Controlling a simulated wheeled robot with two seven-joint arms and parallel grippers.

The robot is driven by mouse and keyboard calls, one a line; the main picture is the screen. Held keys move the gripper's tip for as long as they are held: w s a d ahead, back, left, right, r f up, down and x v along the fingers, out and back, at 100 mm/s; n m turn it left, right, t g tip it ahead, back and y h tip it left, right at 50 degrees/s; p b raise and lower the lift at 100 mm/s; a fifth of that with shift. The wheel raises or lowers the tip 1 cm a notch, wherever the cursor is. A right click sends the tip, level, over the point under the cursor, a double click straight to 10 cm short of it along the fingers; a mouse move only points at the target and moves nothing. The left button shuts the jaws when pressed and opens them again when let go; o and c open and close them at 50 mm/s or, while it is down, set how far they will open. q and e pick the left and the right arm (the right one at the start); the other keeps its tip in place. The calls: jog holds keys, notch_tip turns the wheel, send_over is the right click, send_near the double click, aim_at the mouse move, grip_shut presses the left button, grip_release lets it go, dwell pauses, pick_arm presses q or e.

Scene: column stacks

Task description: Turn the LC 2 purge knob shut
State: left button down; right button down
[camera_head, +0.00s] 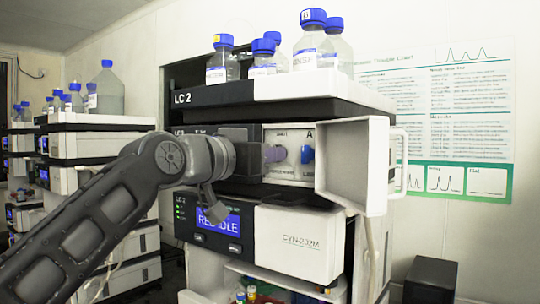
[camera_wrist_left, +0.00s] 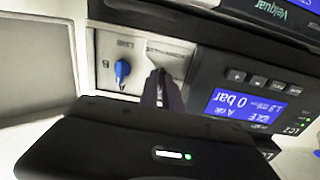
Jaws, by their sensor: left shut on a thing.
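The LC 2 stack (camera_head: 215,96) stands in the middle of the head view, with its white door (camera_head: 352,168) swung open to the right. My left gripper (camera_head: 268,154) reaches into the open bay from the left. It is shut on the purge knob, which its fingers mostly hide. In the left wrist view the dark fingers (camera_wrist_left: 161,88) meet the pale panel. A blue knob (camera_head: 307,154) sits beside them, apart from the gripper; it also shows in the left wrist view (camera_wrist_left: 122,71). My right gripper is not in view.
The lit display (camera_wrist_left: 243,106) reads 0 bar and IDLE. Blue-capped bottles (camera_head: 312,45) stand on top of the stack. The open door is close to the right of the bay. Another stack (camera_head: 90,145) stands at the left, and a wall chart (camera_head: 445,110) hangs at the right.

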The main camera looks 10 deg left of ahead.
pick_arm(q)
jog(key=shift+f, duration=0.1)
jog(key=c, duration=1.5)
grip_release()
jog(key=shift+c, duration=0.2)
jog(key=b+v, duration=0.3)
jog(key=v, duration=0.4)
jog(key=shift+s, duration=0.35)
jog(key=shift+a, duration=0.1)
